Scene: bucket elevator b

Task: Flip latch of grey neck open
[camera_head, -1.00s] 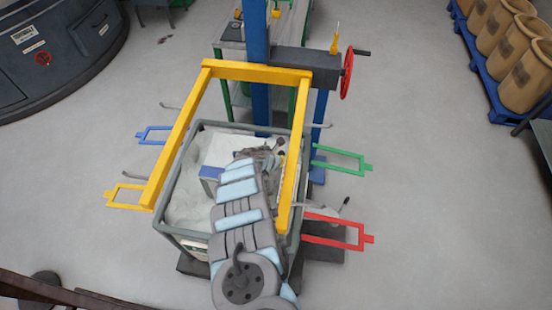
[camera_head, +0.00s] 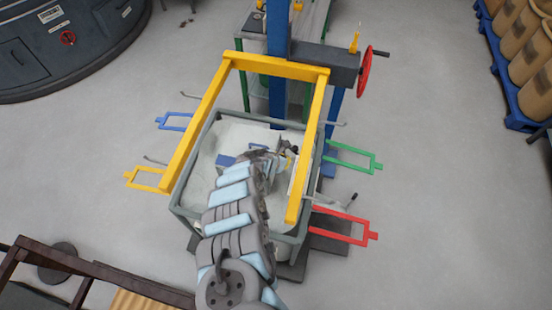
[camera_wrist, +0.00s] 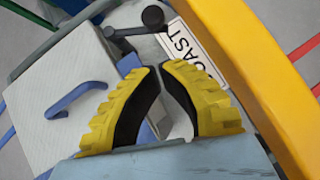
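In the wrist view, a dark lever with round black knobs (camera_wrist: 152,17) lies just beyond my fingertips; it looks like a latch. A grey bar (camera_wrist: 60,35) runs along the upper left. I cannot tell for sure which part is the grey neck. My gripper (camera_wrist: 158,68), with yellow fingers and black pads, has its fingertips almost together, with nothing visible between them. In the head view my gripper (camera_head: 280,152) is over the grey-framed bin (camera_head: 185,212), inside the yellow frame (camera_head: 195,128). My arm hides part of the bin, and the latch is too small to make out there.
A white panel with a blue handle (camera_wrist: 75,98) and a lettered sign (camera_wrist: 190,45) are close to the fingers. A yellow beam (camera_wrist: 250,70) runs along the right. Blue, yellow, green and red (camera_head: 345,226) handles stick out from the bin's sides. A red handwheel (camera_head: 365,72) is behind.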

